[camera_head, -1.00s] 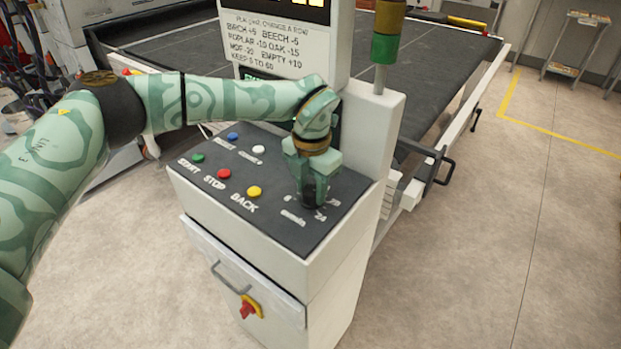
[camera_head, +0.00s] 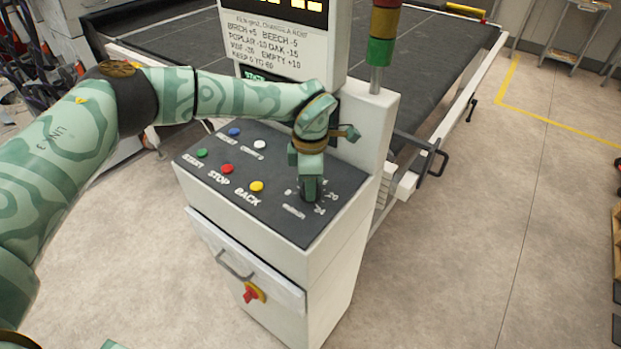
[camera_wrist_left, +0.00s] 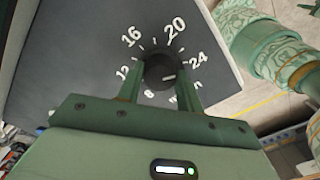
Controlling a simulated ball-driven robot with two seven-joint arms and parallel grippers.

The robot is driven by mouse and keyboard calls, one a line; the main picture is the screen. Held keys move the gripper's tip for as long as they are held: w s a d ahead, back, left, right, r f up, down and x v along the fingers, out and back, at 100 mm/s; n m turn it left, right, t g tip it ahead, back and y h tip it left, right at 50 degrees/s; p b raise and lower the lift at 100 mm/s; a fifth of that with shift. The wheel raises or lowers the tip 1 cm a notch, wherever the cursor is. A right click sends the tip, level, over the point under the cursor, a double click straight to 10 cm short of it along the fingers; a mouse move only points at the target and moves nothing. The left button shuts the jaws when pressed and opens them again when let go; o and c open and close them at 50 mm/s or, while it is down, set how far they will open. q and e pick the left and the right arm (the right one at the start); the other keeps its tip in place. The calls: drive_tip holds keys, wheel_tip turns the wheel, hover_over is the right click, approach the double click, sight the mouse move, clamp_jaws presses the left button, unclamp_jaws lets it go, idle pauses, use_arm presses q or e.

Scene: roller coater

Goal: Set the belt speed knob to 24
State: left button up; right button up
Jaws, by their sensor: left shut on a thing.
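The belt speed knob (camera_wrist_left: 160,72) is a dark round knob on the console's sloped panel, inside a dial with white numbers. My left gripper (camera_wrist_left: 159,88) is shut on the knob, one finger on each side. In the head view the left gripper (camera_head: 311,192) points down at the panel's right end and hides most of the knob. My right gripper is not in view.
Green, red (camera_head: 227,168) and yellow buttons sit left of the knob, with blue and white ones behind. A sign and display post (camera_head: 285,35) and a signal light (camera_head: 381,45) rise behind the panel. The dark conveyor (camera_head: 430,60) lies beyond.

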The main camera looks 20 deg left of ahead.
use_arm(q)
drive_tip(key=shift+r+m, duration=0.15)
drive_tip(key=shift+m, duration=0.35)
drive_tip(key=o, duration=1)
wheel_tip(320, 180, up, 16)
drive_tip(key=shift+p, duration=0.4)
